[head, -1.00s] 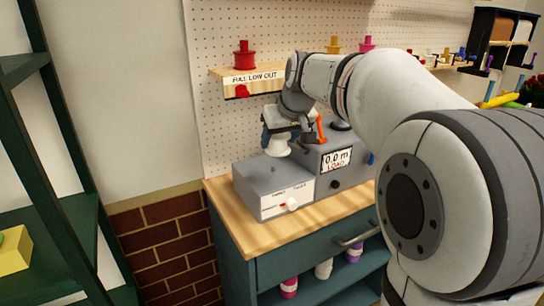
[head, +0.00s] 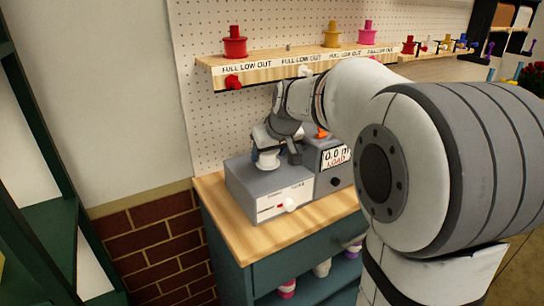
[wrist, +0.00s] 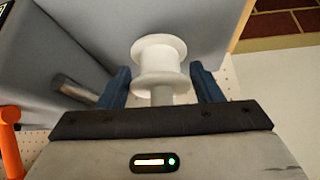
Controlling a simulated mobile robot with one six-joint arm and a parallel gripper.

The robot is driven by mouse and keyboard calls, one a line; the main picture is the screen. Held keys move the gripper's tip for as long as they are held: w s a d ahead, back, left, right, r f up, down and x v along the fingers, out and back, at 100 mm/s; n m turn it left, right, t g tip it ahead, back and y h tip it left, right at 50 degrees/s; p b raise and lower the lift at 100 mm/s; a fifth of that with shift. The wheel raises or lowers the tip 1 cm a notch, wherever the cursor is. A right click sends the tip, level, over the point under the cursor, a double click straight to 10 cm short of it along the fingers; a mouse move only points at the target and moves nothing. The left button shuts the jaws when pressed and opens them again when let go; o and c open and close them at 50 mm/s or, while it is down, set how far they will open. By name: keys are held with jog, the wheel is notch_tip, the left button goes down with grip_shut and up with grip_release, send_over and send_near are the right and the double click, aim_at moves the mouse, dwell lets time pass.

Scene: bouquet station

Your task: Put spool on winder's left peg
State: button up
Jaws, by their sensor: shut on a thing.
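The white spool (head: 268,160) is upright and low over the left block of the grey winder (head: 255,185). It also shows in the wrist view (wrist: 160,58), with a narrow grey stem toward my gripper. My gripper (wrist: 160,92) has its blue jaws on either side of that stem and holds the spool there. A metal peg (wrist: 75,90) stands apart beside the spool in the wrist view, on the orange crank's (wrist: 9,140) side. The left peg does not show clearly, and I cannot tell whether the spool is around it or touches the block.
A shelf (head: 285,62) above carries a red spool (head: 234,44), a yellow spool (head: 331,36) and a pink one (head: 367,34). The winder's display (head: 337,157) reads 0.0 m LOAD. Wooden counter (head: 230,225) is clear at the front left. My arm hides the right side.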

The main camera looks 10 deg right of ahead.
jog(key=shift+f, duration=0.55)
jog(key=shift+f, duration=0.25)
jog(key=o, duration=1.1)
jog(key=shift+r, duration=0.1)
jog(key=shift+s+r, duration=0.1)
jog(key=shift+r, duration=0.4)
jog(key=v, duration=1)
jog(key=s+f+m+g, duration=0.1)
jog(key=s+f+g, duration=0.1)
jog(key=s+f, duration=0.6)
jog(key=s+f+m+g+h, duration=0.1)
jog(key=s+f+g, duration=0.1)
jog(key=s+f, duration=0.7)
jog(key=s, duration=0.5)
jog(key=shift+a+p, duration=0.3)
jog(key=shift+a, duration=0.05)
